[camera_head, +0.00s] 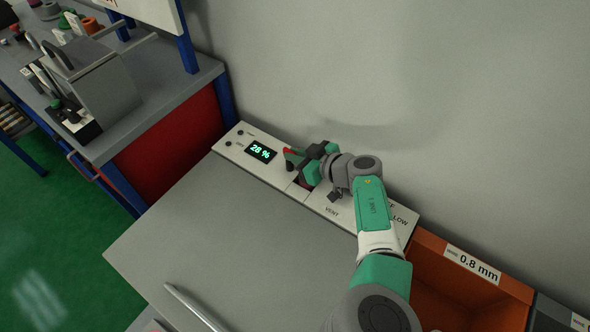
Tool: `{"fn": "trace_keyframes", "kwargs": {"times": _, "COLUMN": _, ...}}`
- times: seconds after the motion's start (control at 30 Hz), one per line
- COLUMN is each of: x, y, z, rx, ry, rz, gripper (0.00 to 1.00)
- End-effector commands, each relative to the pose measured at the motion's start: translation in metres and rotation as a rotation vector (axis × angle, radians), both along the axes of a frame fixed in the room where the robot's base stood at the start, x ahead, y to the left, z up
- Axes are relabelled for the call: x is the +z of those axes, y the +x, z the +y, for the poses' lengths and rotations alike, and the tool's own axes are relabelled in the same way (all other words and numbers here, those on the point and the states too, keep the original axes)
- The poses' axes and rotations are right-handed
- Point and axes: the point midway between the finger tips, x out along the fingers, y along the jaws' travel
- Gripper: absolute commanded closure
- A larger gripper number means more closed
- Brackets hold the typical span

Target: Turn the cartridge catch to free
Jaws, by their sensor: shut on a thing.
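My gripper (299,166) is at the white control panel along the wall, just right of its green display. It is shut on a small part there, mostly hidden by the fingers and wrist. A bit of red shows at the fingertips, and a dark reddish patch lies just below them. I cannot tell whether the held part is the cartridge catch or which way it points. No cartridge can be made out. The white panel (232,150) carries a display (260,151) reading 28 %. The lettering VENT and LOW shows on its right part, partly covered by my arm.
A grey worktop (210,240) lies in front of the panel, mostly clear, with a thin light rod (195,307) near its front. An orange bin (430,260) labelled 0.8 mm stands at right. The wall is close behind my gripper. Another bench (165,90) with equipment stands at left.

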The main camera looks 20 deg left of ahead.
Motion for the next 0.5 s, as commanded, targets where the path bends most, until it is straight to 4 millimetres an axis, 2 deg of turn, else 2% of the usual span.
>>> {"fn": "trace_keyframes", "kwargs": {"times": 0.03, "x": -0.0104, "y": 0.0012, "z": -0.0007, "rx": 0.016, "ry": -0.003, "rz": -0.001, "gripper": 1.00}}
{"fn": "trace_keyframes", "kwargs": {"times": 0.5, "x": -0.0027, "y": 0.0016, "z": -0.0002, "rx": 0.102, "ry": -0.003, "rz": 0.000, "gripper": 1.00}}
